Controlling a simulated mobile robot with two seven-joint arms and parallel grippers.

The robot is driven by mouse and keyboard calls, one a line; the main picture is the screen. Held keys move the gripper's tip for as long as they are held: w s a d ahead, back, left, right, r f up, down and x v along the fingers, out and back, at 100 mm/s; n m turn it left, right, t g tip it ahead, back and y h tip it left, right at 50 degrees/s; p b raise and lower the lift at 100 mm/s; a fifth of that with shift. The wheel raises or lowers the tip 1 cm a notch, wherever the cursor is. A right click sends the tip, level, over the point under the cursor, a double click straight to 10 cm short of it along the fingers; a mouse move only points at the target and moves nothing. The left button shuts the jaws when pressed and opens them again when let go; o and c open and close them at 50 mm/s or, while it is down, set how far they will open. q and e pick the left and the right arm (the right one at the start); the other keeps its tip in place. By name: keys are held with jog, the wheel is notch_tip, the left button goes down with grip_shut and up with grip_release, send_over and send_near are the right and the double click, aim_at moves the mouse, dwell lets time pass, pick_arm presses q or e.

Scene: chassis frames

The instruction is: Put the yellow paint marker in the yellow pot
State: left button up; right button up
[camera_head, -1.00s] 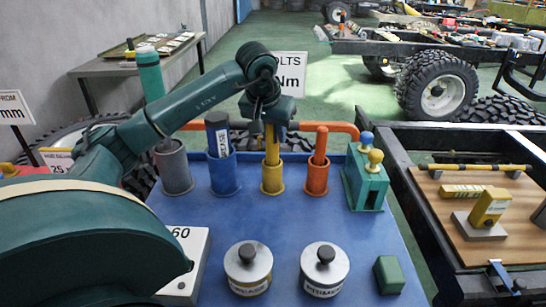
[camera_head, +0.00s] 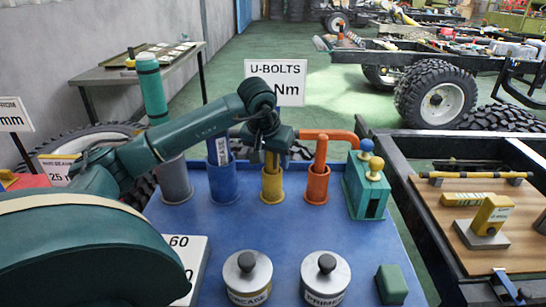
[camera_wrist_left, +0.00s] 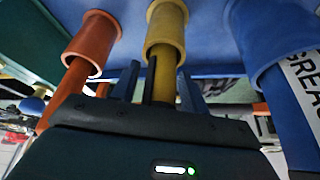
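The yellow paint marker (camera_head: 271,161) stands upright with its lower end inside the yellow pot (camera_head: 272,186), in the middle of the row of pots. My left gripper (camera_head: 270,147) is just above the pot's rim, with its fingers around the marker. The left wrist view shows the marker (camera_wrist_left: 166,78) between the fingers (camera_wrist_left: 163,92), which appear shut on it, and its end goes into the yellow pot (camera_wrist_left: 166,28). The marker's upper part is hidden by the gripper. My right gripper is not in view.
The blue pot (camera_head: 222,183) with a blue marker and the orange pot (camera_head: 317,186) with an orange marker flank the yellow pot. A grey pot (camera_head: 175,182), a green holder (camera_head: 366,192), two lidded tins (camera_head: 247,278) and a green block (camera_head: 391,284) share the blue bench top (camera_head: 285,228).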

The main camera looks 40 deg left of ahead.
pick_arm(q)
jog(key=shift+o, duration=0.3)
jog(key=shift+r, duration=0.25)
jog(key=p+v, duration=0.1)
jog(key=v, duration=1)
jog(key=shift+r+p, duration=0.3)
jog(key=shift+r, duration=0.1)
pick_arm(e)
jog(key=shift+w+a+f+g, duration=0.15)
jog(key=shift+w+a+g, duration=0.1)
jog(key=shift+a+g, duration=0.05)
pick_arm(q)
jog(key=shift+s, duration=0.1)
